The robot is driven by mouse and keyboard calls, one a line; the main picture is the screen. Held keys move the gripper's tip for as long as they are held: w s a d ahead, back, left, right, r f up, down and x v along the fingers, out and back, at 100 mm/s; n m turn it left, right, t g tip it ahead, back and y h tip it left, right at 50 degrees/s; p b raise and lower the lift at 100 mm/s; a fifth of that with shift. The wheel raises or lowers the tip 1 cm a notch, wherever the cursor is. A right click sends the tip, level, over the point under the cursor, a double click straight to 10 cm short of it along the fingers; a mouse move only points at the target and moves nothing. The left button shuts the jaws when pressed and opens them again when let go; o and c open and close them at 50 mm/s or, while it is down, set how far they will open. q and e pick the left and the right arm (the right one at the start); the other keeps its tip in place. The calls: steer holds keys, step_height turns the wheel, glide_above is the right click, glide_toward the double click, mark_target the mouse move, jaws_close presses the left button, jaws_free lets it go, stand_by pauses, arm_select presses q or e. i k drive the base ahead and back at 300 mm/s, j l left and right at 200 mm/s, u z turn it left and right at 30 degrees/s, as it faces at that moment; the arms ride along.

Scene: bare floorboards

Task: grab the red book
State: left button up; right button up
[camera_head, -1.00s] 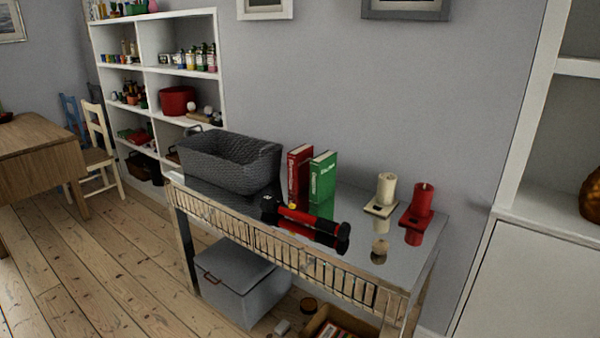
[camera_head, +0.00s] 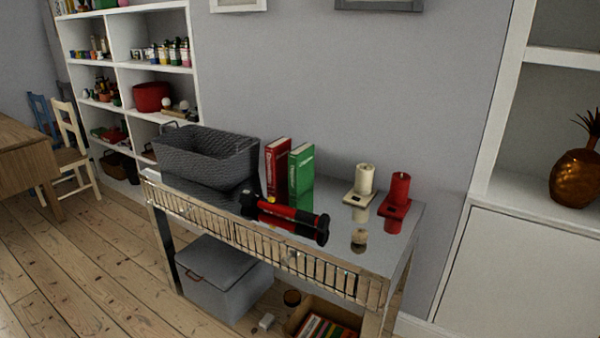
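The red book (camera_head: 277,167) stands upright on a shiny, mirror-topped console table (camera_head: 335,218) against the grey wall. A green book (camera_head: 301,171) stands upright just to its right. A dark grey woven basket (camera_head: 208,158) is close on its left. A black and red tool, perhaps a flashlight or hammer (camera_head: 290,217), lies in front of the books and hides part of the table there. Neither of my grippers shows in the head view.
A cream candle (camera_head: 365,180) and a red candle (camera_head: 399,189) in holders stand right of the books. Below the table are a grey lidded box (camera_head: 222,279) and an open box of books (camera_head: 322,325). Shelves stand at both sides. Floorboards at front left are clear.

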mark_target(276, 152)
steer(key=i+j+z, duration=0.1)
steer(key=z, duration=0.45)
steer(key=i+j+z, duration=0.55)
steer(key=j, duration=0.25)
steer(key=i+j, duration=0.15)
steer(key=j, duration=0.15)
steer(key=i+j, duration=0.15)
steer(key=j, duration=0.2)
steer(key=i+j+z, duration=0.1)
steer(key=j, duration=0.2)
steer(key=i+j, duration=0.15)
steer(key=j, duration=0.2)
steer(key=i+j, duration=0.1)
steer(key=j, duration=0.25)
steer(key=i+z, duration=0.05)
